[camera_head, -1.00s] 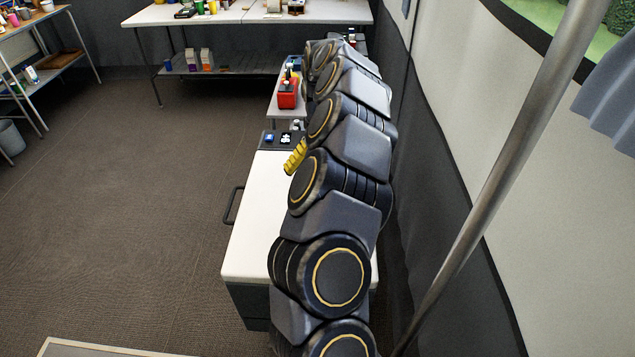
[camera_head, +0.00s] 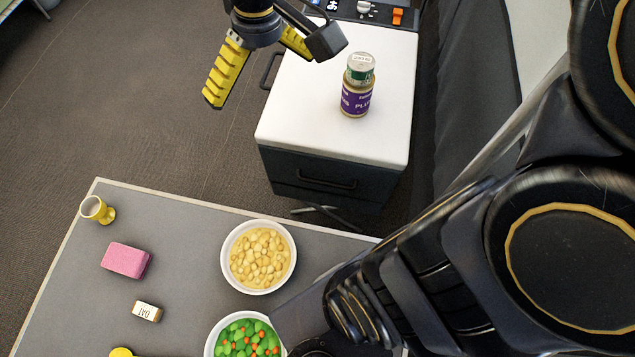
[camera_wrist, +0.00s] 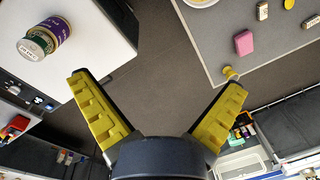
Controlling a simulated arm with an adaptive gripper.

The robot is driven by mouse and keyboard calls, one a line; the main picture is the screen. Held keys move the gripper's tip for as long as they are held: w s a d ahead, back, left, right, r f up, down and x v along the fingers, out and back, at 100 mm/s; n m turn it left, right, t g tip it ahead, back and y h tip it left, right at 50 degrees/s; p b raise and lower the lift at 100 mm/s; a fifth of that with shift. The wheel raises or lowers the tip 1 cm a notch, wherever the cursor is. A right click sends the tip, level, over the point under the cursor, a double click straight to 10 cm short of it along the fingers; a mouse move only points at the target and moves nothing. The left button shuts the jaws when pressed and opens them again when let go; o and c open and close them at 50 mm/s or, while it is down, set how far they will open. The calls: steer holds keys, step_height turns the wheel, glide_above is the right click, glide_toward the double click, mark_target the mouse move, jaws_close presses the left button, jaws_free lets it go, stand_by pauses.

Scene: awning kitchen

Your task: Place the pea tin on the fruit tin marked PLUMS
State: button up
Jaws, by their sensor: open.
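The plum tin (camera_head: 355,103), with a purple label reading PLU, stands upright on the white cabinet top (camera_head: 300,110). The pea tin (camera_head: 360,75), short with a green band and a pale lid, sits on top of it, upright and roughly centred. In the wrist view the stack is at upper left, with the pea tin (camera_wrist: 36,43) nearer the camera than the plum tin (camera_wrist: 55,28). My gripper (camera_head: 258,76) is open and empty, left of the stack and apart from it. Its yellow fingers (camera_wrist: 160,84) spread wide over the floor.
A grey table (camera_head: 190,240) in front holds a bowl of yellow pieces (camera_head: 259,257), a bowl of green and orange pieces (camera_head: 243,338), a pink block (camera_head: 126,260), a small labelled block (camera_head: 146,311) and a yellow cup (camera_head: 97,210). A control panel (camera_head: 375,12) is beyond the cabinet top.

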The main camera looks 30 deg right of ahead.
steer(key=s+a+f+m+g, duration=0.1)
steer(key=s+a+f, duration=0.1)
steer(key=s, duration=1.3)
steer(key=shift+s+f+m+h, duration=0.15)
steer(key=shift+f+m+h, duration=0.2)
steer(key=shift+f, duration=0.2)
